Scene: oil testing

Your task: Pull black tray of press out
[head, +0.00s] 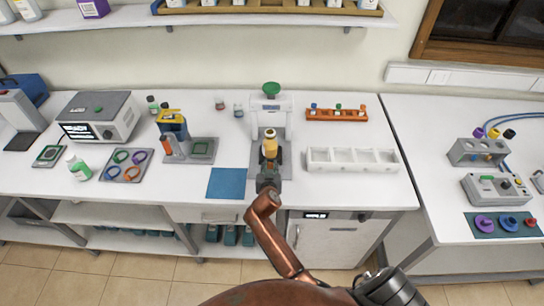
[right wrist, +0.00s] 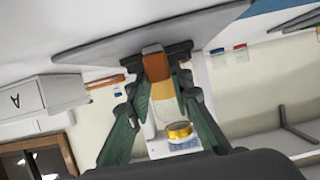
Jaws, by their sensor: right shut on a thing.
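The white press (head: 271,112) with a green knob on top stands at the back middle of the table, on a grey base plate (head: 284,171). A yellow cylinder (head: 270,145) sits upright at its front. My right gripper (head: 268,172) is low in front of the press, fingers pointing at it. The black tray itself is mostly hidden. My left gripper is not in view.
A blue mat (head: 227,183) lies left of the press. A white compartment box (head: 352,167) and an orange rack (head: 337,115) stand to the right. The table's front edge is just below the gripper. A blue-yellow device (head: 172,124) stands farther left.

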